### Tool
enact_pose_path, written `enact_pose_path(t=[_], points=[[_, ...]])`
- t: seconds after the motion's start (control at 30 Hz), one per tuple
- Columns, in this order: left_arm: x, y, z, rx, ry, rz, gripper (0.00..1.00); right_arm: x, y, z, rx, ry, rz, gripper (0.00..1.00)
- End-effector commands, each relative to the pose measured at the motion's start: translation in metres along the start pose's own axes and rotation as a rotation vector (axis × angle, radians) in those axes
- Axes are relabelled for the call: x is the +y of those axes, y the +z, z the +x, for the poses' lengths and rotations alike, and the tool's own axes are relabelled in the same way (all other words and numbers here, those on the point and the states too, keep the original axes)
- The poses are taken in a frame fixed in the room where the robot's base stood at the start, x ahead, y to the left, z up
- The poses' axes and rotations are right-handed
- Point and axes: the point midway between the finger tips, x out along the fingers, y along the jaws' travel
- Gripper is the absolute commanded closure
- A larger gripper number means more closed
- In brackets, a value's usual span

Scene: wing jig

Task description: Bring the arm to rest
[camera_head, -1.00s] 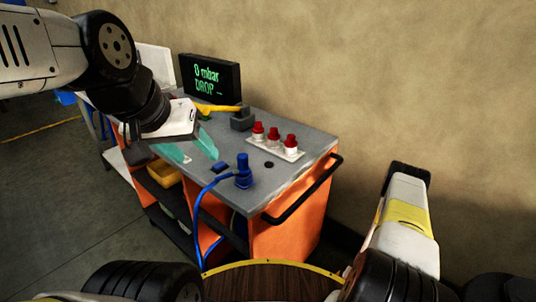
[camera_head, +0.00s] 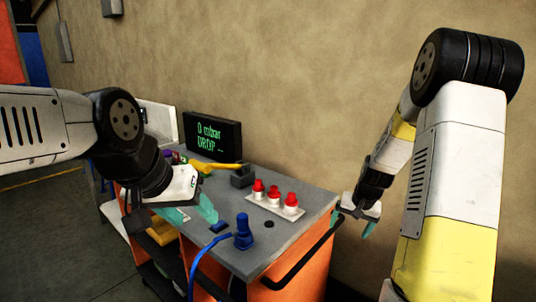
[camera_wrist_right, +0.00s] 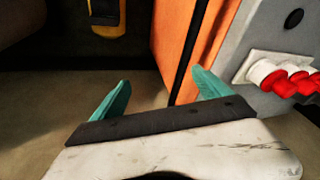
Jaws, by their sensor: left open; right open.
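My left gripper (camera_head: 194,212) is over the left front part of the grey cart top, with its teal fingers apart and nothing seen between them. My right gripper (camera_head: 352,224) is beside the cart's right end, near the black handle, with its fingers pointing down. In the right wrist view its two teal fingers (camera_wrist_right: 160,98) are spread and empty, with the orange cart side (camera_wrist_right: 178,45) just beyond them.
The grey-topped orange cart (camera_head: 280,240) carries a white block with three red-capped fittings (camera_head: 275,203), a blue fitting with a hose (camera_head: 243,232), a yellow-handled tool (camera_head: 222,166) and a black display (camera_head: 213,136) reading "0 mbar DROP". A black handle (camera_head: 300,262) juts from its right end. A wall stands behind.

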Motion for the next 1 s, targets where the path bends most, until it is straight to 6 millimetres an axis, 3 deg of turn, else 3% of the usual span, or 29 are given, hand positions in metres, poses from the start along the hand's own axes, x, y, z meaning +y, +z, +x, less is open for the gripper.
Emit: enact_pose_path(t=[0.03, 0.2, 0.37, 0.5, 0.63, 0.8, 1.0], points=[[0.0, 0.0, 0.0, 0.0, 0.0, 0.0, 0.45, -0.014, 0.003, -0.032, 0.022, -0.015, -0.028, 0.13], [0.0, 0.0, 0.0, 0.0, 0.0, 0.0, 0.45, -0.048, 0.031, -0.118, 0.064, -0.054, -0.114, 0.13], [0.0, 0.0, 0.0, 0.0, 0.0, 0.0, 0.45, -0.069, 0.072, -0.186, 0.104, -0.087, -0.193, 0.13], [0.0, 0.0, 0.0, 0.0, 0.0, 0.0, 0.45, -0.077, 0.118, -0.234, 0.139, -0.112, -0.264, 0.13], [0.0, 0.0, 0.0, 0.0, 0.0, 0.0, 0.45, -0.079, 0.158, -0.264, 0.168, -0.131, -0.321, 0.13], [0.0, 0.0, 0.0, 0.0, 0.0, 0.0, 0.45, -0.075, 0.194, -0.283, 0.193, -0.144, -0.369, 0.13], [0.0, 0.0, 0.0, 0.0, 0.0, 0.0, 0.45, -0.073, 0.207, -0.287, 0.199, -0.147, -0.384, 0.13]])
